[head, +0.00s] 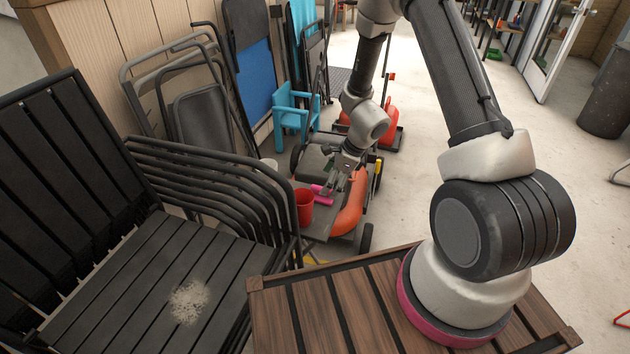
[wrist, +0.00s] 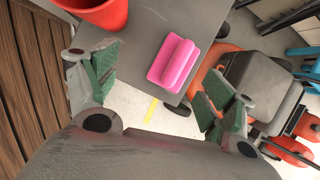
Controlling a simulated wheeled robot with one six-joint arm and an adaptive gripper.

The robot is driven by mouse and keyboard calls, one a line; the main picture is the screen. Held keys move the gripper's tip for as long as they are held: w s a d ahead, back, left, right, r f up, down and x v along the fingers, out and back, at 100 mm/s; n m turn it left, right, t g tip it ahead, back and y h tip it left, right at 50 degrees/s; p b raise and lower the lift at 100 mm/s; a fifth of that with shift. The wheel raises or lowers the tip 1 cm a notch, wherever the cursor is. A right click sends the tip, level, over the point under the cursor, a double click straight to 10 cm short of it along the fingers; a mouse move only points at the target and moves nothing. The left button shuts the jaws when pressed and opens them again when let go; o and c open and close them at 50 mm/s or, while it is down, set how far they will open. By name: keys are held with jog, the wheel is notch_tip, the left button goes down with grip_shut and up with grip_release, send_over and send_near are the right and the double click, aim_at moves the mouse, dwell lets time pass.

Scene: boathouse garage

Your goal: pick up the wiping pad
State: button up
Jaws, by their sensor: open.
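The wiping pad (wrist: 174,64) is a pink block with a raised grip along its top. It lies on a grey board or tabletop (wrist: 150,35) in the wrist view, and shows small and partly hidden in the head view (head: 322,190). My gripper (wrist: 160,95) is open and empty, with green-lined fingers spread to either side below the pad in the wrist view. In the head view my gripper (head: 338,180) hangs close over the pad. The pad is not between the fingertips in the wrist view. The exact height gap cannot be told.
A red bucket (head: 304,206) stands beside the pad, on its left. An orange and black mower-like machine (head: 350,205) sits right by the surface. Stacked black slatted chairs (head: 215,185) fill the left. Open concrete floor (head: 420,165) lies to the right.

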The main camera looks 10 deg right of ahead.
jog(key=shift+w+d+f+m, duration=0.1)
jog(key=shift+w+d+m, duration=0.05)
jog(key=shift+w+m, duration=0.65)
jog(key=shift+w+d+f+m+h, duration=0.1)
jog(key=shift+d+m+h, duration=0.15)
jog(key=shift+m+h, duration=0.2)
jog(key=x, duration=0.7)
jog(key=shift+w+a+f, duration=0.15)
jog(key=shift+w, duration=0.3)
jog(key=c, duration=1.1)
